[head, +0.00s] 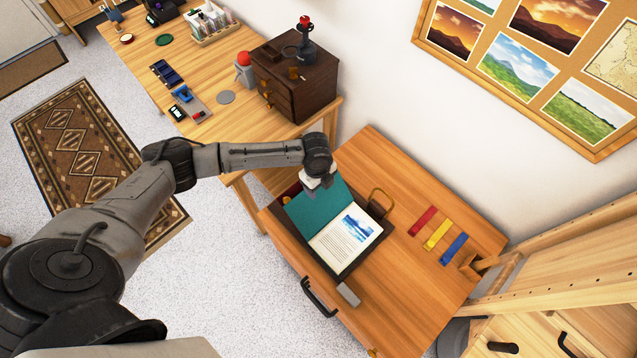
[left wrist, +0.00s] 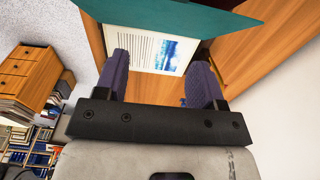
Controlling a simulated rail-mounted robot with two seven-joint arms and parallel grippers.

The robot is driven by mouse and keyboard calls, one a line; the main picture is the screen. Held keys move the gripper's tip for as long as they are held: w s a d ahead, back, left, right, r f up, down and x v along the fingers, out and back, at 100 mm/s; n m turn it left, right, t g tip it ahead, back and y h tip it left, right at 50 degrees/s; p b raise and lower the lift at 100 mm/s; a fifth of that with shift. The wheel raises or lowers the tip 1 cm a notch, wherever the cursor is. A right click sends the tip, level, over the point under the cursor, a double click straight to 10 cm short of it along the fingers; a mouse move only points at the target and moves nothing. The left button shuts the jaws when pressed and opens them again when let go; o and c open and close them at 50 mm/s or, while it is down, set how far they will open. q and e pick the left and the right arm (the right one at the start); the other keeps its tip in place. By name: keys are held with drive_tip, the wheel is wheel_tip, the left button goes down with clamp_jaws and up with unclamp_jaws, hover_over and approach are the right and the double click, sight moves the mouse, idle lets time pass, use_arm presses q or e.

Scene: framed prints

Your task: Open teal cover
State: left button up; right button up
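The teal cover (head: 321,212) stands partly raised at the left of an open book on the wooden table. Beside it lies a white page (head: 345,240) with text and a blue picture. My left gripper (head: 317,182) is at the cover's upper edge. In the left wrist view, my left gripper's fingers (left wrist: 161,64) are apart, with nothing seen gripped. The teal cover (left wrist: 180,17) crosses the top of that view beyond the fingers, and the page (left wrist: 160,48) shows between them. Whether the gripper touches the cover is unclear. My right gripper is not in view.
A dark tray or base lies around the book. A brass loop (head: 381,203) stands behind it, and a grey block (head: 348,294) lies in front. Red (head: 422,221), yellow (head: 437,234) and blue (head: 454,247) strips lie right. A dark wooden chest (head: 297,82) stands on the neighbouring table.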

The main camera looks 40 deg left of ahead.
use_arm(q)
drive_tip(key=shift+o, duration=0.3)
drive_tip(key=shift+a, duration=0.1)
wheel_tip(320, 180, up, 14)
drive_tip(key=shift+a+p, duration=0.3)
drive_tip(key=shift+a, duration=0.15)
drive_tip(key=shift+f, duration=0.1)
idle(0.4)
